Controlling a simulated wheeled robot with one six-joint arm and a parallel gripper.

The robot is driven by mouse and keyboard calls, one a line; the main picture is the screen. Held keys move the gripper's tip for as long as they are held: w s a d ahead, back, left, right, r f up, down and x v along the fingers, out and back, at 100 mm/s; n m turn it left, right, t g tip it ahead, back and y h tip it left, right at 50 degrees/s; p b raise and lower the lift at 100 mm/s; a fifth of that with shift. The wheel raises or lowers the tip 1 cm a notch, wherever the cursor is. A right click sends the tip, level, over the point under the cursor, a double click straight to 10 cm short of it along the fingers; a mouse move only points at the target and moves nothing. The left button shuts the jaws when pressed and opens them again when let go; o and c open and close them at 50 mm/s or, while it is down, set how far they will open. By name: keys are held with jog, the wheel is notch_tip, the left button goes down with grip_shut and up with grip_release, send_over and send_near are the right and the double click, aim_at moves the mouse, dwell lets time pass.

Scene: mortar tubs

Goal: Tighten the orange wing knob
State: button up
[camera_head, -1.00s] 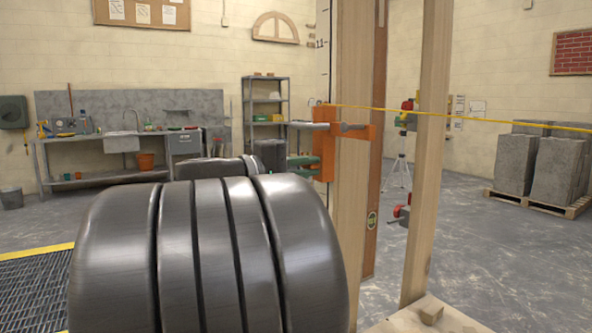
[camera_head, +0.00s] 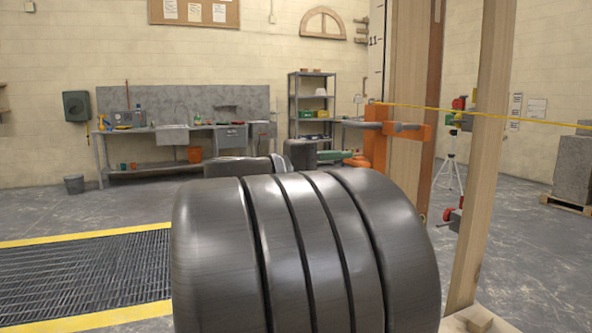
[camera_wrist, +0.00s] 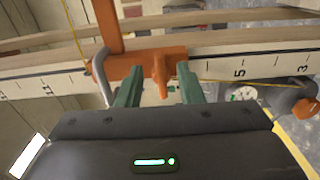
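The orange wing knob (camera_wrist: 160,78) sticks out of an orange clamp (camera_wrist: 128,66) towards my wrist camera. The clamp (camera_head: 376,150) is on the tall wooden board, beside a marked rule. My gripper (camera_wrist: 159,71) has two green fingers, spread apart. The knob lies between them in the wrist view, with a visible gap on each side. In the head view my gripper (camera_head: 338,156) is at the clamp's left side. My dark arm hides the lower part of the board there.
A taut yellow line (camera_head: 480,114) runs from the clamp to the right. A wooden post (camera_head: 482,160) stands right of the board. A red-and-green device on a tripod (camera_head: 452,150) is behind. A yellow-edged floor grate (camera_head: 85,270) lies at left. Grey blocks (camera_head: 572,170) stand far right.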

aim_at(356, 166)
jog(key=p+v, duration=0.1)
jog(key=v, duration=0.8)
jog(key=shift+a, duration=0.3)
jog(key=b+x, duration=0.1)
jog(key=x, duration=1.2)
jog(key=shift+d+b, duration=0.35)
jog(key=shift+a, duration=0.1)
